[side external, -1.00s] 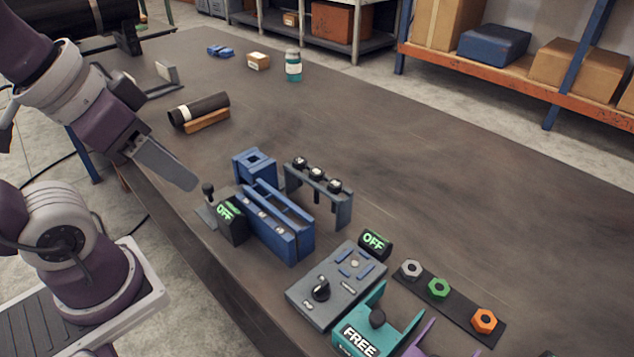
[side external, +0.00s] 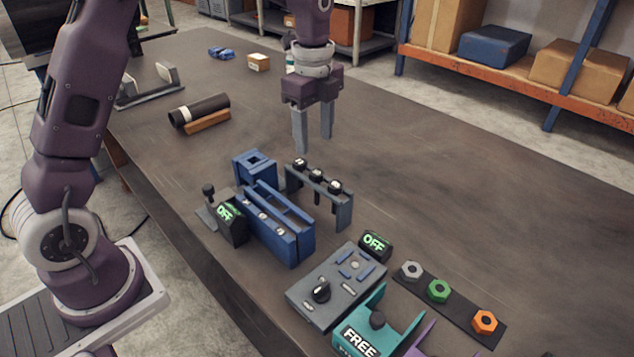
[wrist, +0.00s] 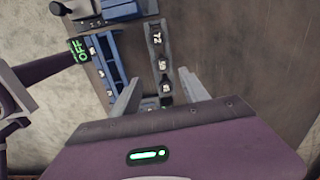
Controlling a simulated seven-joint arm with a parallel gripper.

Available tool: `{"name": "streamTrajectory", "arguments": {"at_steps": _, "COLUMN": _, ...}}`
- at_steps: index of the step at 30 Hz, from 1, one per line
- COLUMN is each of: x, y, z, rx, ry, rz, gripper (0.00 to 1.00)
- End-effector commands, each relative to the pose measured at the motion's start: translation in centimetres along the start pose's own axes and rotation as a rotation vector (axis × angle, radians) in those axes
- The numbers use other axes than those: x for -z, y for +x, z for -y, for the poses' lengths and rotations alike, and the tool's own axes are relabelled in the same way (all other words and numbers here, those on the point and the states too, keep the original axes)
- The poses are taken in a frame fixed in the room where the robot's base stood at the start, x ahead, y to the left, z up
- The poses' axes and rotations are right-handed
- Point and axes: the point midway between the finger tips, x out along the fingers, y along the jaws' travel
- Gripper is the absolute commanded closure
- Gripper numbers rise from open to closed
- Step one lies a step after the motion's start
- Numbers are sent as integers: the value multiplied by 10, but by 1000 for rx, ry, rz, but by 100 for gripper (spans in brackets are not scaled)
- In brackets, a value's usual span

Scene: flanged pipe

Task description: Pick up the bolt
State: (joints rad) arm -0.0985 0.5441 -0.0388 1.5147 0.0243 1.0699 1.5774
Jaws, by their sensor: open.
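A grey rack (side external: 343,212) holds three dark-headed bolts in a row: a far one (side external: 300,162), a middle one (side external: 317,173) and a near one (side external: 335,186). In the wrist view the rack's bolts, such as the middle one (wrist: 162,64), run in a line between and beyond my fingers. My gripper (side external: 313,143) is open and empty, pointing down above the table near the far end of the rack. Its two fingers also show in the wrist view (wrist: 160,84).
A blue slotted block (side external: 290,244) and an "OFF" display (side external: 230,222) stand left of the rack. A grey control panel (side external: 335,285), a teal "FREE" holder (side external: 365,330) and coloured nuts on a dark strip (side external: 460,310) lie nearer. A black pipe (side external: 200,110) rests behind. The table's right side is clear.

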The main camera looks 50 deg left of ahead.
Motion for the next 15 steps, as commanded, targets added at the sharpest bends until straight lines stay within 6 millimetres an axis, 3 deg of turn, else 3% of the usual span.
{"name": "streamTrajectory", "arguments": {"at_steps": 15, "x": 2, "y": 78, "z": 4, "rx": -15, "ry": 49, "rz": -2, "gripper": 47}}
